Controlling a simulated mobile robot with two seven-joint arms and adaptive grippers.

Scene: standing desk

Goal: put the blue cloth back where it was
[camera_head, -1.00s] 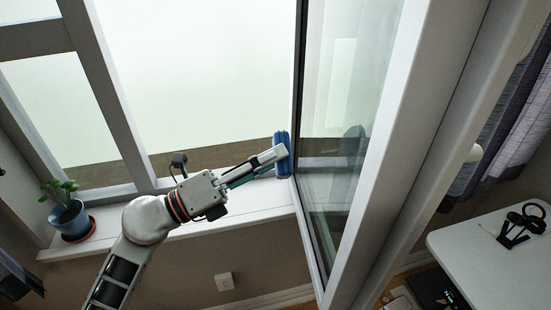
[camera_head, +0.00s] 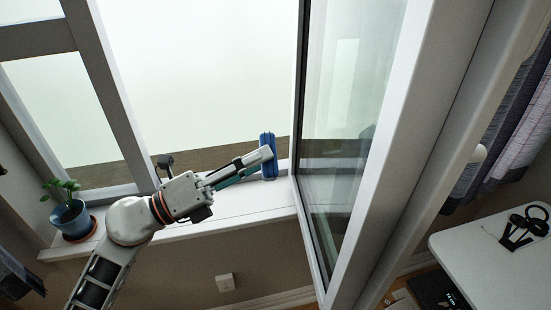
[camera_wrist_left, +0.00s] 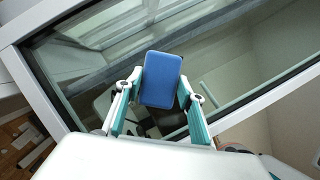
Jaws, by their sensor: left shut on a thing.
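The blue cloth (camera_head: 269,157) looks like a thick folded pad in the head view. My left gripper (camera_head: 264,156) is shut on it and holds it upright above the white window sill, a little left of the open window pane's edge. In the left wrist view the blue cloth (camera_wrist_left: 161,80) shows its flat face between the two fingers of my left gripper (camera_wrist_left: 160,90), with the glass behind it. My right gripper is not in view.
The open window sash (camera_head: 375,150) stands to the right of the cloth. A potted plant (camera_head: 72,215) stands on the left end of the sill (camera_head: 200,226). A white desk (camera_head: 500,260) with a black headset-like object (camera_head: 520,228) is at the lower right.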

